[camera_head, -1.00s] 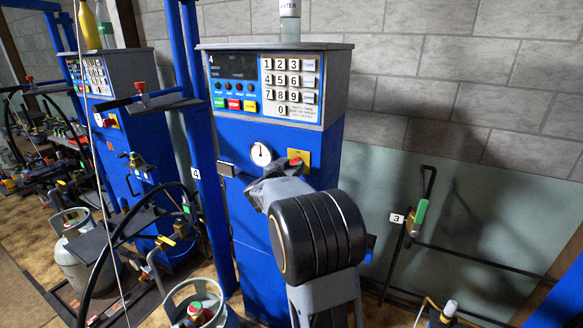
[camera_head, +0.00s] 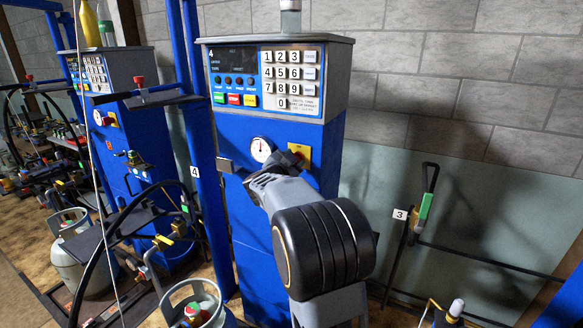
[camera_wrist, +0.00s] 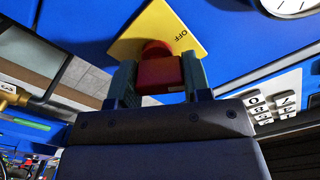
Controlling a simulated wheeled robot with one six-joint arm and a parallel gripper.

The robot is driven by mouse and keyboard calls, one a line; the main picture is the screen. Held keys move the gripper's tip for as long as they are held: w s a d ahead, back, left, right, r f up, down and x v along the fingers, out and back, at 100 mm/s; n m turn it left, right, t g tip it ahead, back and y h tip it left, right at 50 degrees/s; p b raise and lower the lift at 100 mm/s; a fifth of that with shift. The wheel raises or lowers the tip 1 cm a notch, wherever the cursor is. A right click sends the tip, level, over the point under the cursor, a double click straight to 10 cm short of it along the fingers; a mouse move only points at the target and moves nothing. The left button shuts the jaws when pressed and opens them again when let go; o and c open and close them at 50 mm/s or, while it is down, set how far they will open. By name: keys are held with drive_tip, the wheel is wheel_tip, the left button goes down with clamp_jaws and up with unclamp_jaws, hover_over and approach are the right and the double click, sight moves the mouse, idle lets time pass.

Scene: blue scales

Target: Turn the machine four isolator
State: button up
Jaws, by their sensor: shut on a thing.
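Machine four is a blue cabinet (camera_head: 235,200) with a number 4 on its display panel. Its isolator is a red knob (camera_wrist: 160,74) on a yellow plate (camera_head: 304,153), right of a round white gauge (camera_head: 261,149). In the wrist view the yellow plate (camera_wrist: 150,28) shows the word OFF beside the knob. My gripper (camera_wrist: 160,64) is shut on the red knob, with one finger on each side of it. In the head view my gripper (camera_head: 292,168) covers most of the knob, so the knob's angle is hard to tell there.
Above the isolator is a grey panel with a keypad (camera_head: 290,78) and coloured buttons. A blue post (camera_head: 190,110) stands left of the cabinet. Left of it is another blue machine (camera_head: 130,130). A gas cylinder (camera_head: 195,305) stands in front. A hose holder labelled 3 (camera_head: 425,205) hangs right.

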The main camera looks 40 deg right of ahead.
drive_tip(key=m+b, duration=0.4)
drive_tip(key=m, duration=0.2)
drive_tip(key=shift+s+d+f, duration=0.1)
drive_tip(key=m+b, duration=0.3)
drive_tip(key=m, duration=0.2)
drive_tip(key=shift+s, duration=0.1)
drive_tip(key=shift+r+m, duration=0.2)
drive_tip(key=shift+m, duration=0.1)
drive_tip(key=o, duration=0.9)
drive_tip(key=b+v, duration=0.1)
drive_tip(key=v, duration=1.2)
drive_tip(key=shift+s+a+f, duration=0.1)
drive_tip(key=shift+s+a, duration=0.05)
drive_tip(key=shift+a, duration=0.2)
